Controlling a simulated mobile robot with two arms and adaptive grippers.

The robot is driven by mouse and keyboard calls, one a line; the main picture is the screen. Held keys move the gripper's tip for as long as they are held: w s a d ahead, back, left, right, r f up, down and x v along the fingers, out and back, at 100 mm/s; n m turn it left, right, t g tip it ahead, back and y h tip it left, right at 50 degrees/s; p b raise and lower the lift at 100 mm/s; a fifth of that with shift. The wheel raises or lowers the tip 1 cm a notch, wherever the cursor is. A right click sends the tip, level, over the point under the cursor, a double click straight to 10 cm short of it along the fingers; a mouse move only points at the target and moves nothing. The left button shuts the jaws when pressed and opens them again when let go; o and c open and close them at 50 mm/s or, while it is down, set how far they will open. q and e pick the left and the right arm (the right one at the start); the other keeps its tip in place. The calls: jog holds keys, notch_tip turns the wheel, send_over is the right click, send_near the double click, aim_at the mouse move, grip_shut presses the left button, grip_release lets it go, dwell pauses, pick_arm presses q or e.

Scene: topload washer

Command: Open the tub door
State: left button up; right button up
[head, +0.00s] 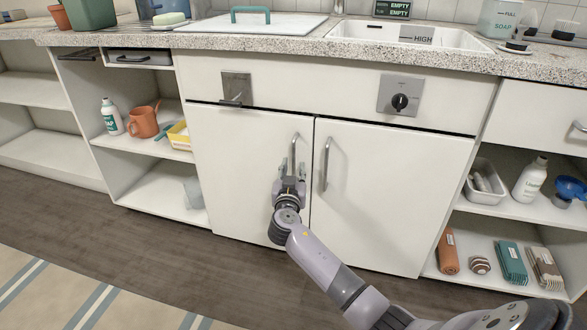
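Two white cabinet doors sit side by side below the counter: a left door (240,165) and a right door (385,195). Both look closed. The left door has a vertical grey handle (294,152) near its right edge, and the right door has one (326,165) near its left edge. My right gripper (289,182) is at the lower end of the left door's handle, pointing up and toward the door. Whether its fingers grip the handle is too small to tell. On the counter lies a flat white lid (255,24) with a teal handle (250,11). My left gripper is out of view.
Above the doors are a lever panel (236,89) and a knob panel (399,96). A white sink (410,36) is set into the counter. Open shelves with bottles, a jug and packets flank the doors. The wooden floor (150,235) in front is clear, with a striped rug at left.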

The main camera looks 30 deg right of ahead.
jog(key=shift+x, duration=1.2)
jog(key=shift+c, duration=0.5)
grip_shut()
